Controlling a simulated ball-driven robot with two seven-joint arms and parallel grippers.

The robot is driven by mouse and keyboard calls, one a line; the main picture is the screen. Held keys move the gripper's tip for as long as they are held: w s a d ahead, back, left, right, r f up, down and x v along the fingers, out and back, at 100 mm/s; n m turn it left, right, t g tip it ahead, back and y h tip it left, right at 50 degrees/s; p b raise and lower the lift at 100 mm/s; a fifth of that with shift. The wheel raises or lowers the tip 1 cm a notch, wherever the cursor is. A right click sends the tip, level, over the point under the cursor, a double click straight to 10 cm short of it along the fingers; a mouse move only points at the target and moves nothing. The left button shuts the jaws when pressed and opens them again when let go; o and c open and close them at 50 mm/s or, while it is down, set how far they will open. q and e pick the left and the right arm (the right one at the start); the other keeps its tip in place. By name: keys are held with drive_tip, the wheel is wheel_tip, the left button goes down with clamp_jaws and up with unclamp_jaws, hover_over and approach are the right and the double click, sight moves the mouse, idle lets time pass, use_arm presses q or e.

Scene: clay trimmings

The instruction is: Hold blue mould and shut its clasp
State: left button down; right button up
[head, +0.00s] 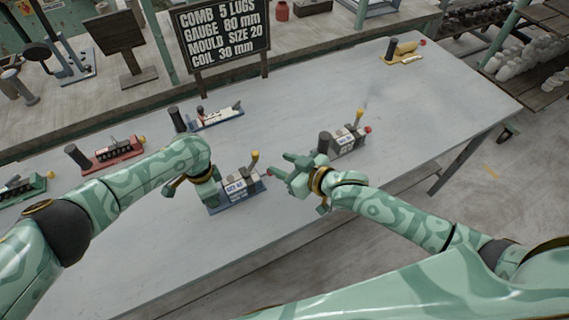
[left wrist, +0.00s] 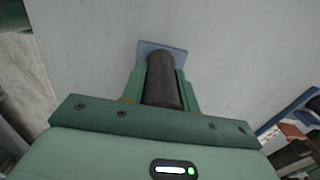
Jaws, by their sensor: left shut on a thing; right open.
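The blue mould (head: 235,205) stands near the table's front edge in the head view, with a white label on its front. Its yellow-tipped lever (head: 254,158) stands up, and a red knob (head: 269,171) is at its right end. My left gripper (head: 207,190) is shut on the mould's dark upright post (left wrist: 163,82); in the left wrist view the fingers lie on both sides of it, above the blue base (left wrist: 177,52). My right gripper (head: 285,168) is open and empty, just right of the lever and close to the red knob.
A grey mould (head: 345,143) with a yellow lever stands just behind my right gripper. Another blue-based mould (head: 217,117), a red one (head: 113,153), a green one (head: 25,188) and a yellow one (head: 402,58) stand farther off. A lettered sign (head: 222,35) stands behind. The table's right half is mostly clear.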

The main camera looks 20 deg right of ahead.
use_arm(q)
drive_tip(key=c, duration=1)
unclamp_jaws()
drive_tip(key=shift+r, duration=0.15)
